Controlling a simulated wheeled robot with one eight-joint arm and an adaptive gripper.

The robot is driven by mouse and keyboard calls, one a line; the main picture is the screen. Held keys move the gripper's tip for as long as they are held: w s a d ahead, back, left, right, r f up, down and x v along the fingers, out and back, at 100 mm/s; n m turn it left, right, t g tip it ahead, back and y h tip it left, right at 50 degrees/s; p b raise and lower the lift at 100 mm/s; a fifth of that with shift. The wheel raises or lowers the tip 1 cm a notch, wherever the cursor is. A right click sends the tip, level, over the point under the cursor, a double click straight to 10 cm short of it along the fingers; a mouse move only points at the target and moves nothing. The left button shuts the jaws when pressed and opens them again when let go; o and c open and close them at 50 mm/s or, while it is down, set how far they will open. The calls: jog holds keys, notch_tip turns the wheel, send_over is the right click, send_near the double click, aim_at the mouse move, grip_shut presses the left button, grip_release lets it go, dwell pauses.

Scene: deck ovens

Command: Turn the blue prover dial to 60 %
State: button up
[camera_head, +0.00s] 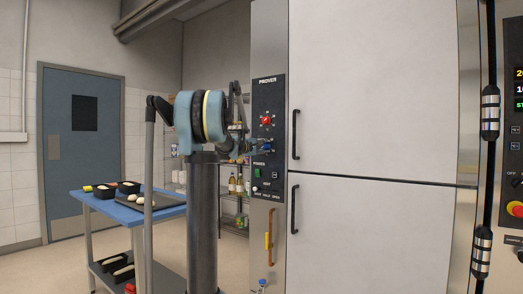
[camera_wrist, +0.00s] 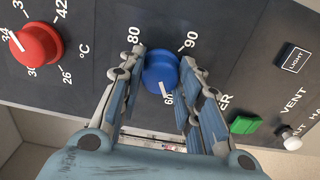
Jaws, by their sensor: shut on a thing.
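The blue prover dial (camera_wrist: 160,72) is on the dark control panel in the wrist view, between my two fingertips. Its white pointer line faces down in the picture, at or close to the 60 mark (camera_wrist: 167,99). Marks 80 and 90 show above the dial; other marks are hidden by my fingers. My gripper (camera_wrist: 162,62) is shut on the dial, one finger on each side. In the head view my gripper (camera_head: 264,147) reaches the PROVER panel (camera_head: 268,95), where the dial is small and mostly covered.
A red dial (camera_wrist: 36,43) with a °C scale sits beside the blue one. A green button (camera_wrist: 244,125), a vent toggle (camera_wrist: 291,141) and a light switch (camera_wrist: 293,58) are on the other side. Dark door handles (camera_head: 294,134) stand right of the panel.

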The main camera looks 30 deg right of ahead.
jog(key=o, duration=1)
jog(key=shift+w+d, duration=0.1)
jog(key=shift+c, duration=0.2)
jog(key=shift+o, duration=0.6)
jog(key=v, duration=1.2)
jog(key=shift+f, duration=0.2)
jog(key=s+a+f+m+g+y, duration=0.1)
jog(key=s+a+f+y, duration=0.4)
jog(key=s+a+f, duration=0.7)
jog(key=s+a+f+m+g+y, duration=0.2)
jog(key=s+a+f+y, duration=0.4)
jog(key=s+a+f, duration=0.7)
jog(key=s+a+f+m+g+y, duration=0.1)
jog(key=s+a+f+y, duration=0.4)
jog(key=s+a+f, duration=0.7)
jog(key=a+f, duration=0.4)
jog(key=f, duration=0.5)
jog(key=shift+s+a+g+y, duration=0.2)
jog(key=shift+s+g+y, duration=0.1)
